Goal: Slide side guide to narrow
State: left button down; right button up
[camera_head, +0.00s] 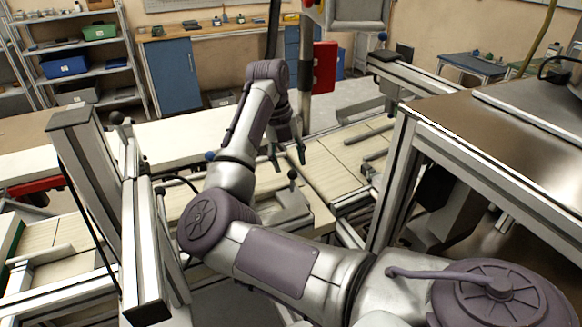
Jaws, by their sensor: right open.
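My right gripper (287,154) points down, with its fingers apart and nothing visible between them. A small black-knobbed lever (292,176) stands just below and slightly right of its fingertips, on a grey metal block (290,210); I cannot tell if they touch. The block sits beside the light slatted conveyor bed (335,165). Metal bars (365,155) lie over this bed to the right. I cannot tell for certain which part is the side guide. My left gripper is out of view.
A tall metal frame (90,170) stands close on the left. A machine with a brown top (500,120) blocks the right. A white counter (180,140) runs behind my arm. Shelves (85,65) and a blue cabinet (172,75) stand at the back.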

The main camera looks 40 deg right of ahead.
jog(key=shift+s+d+f, duration=0.1)
jog(key=shift+d+f, duration=0.05)
jog(key=shift+f, duration=0.7)
jog(key=shift+s+d+f, duration=0.1)
jog(key=shift+d+f, duration=0.05)
jog(key=shift+f, duration=0.65)
grip_shut()
